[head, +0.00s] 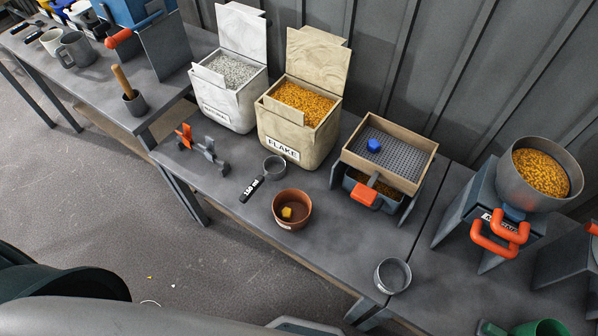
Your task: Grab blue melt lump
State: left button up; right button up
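The blue melt lump (374,145) lies on the perforated screen of a wooden-framed sieve box (412,154), towards its back left. The sieve box stands on a grey support with an orange handle (366,195) at its front. Neither of my grippers can be made out in the head view.
A brown pot (292,211) with a yellow lump (287,212) stands in front of the sieve. The flake bin (297,130) and a white bin (227,99) stand at back left. A metal bowl of orange granules (511,183) stands right. An empty grey cup (393,276) stands near the front edge.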

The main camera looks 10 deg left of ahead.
aim_at(373, 146)
jog(key=z, duration=1.8)
jog(key=k+j, duration=0.35)
jog(key=j, duration=0.15)
jog(key=k+j, duration=0.35)
jog(key=j, duration=0.15)
jog(key=k+j, duration=0.35)
jog(key=j, duration=0.15)
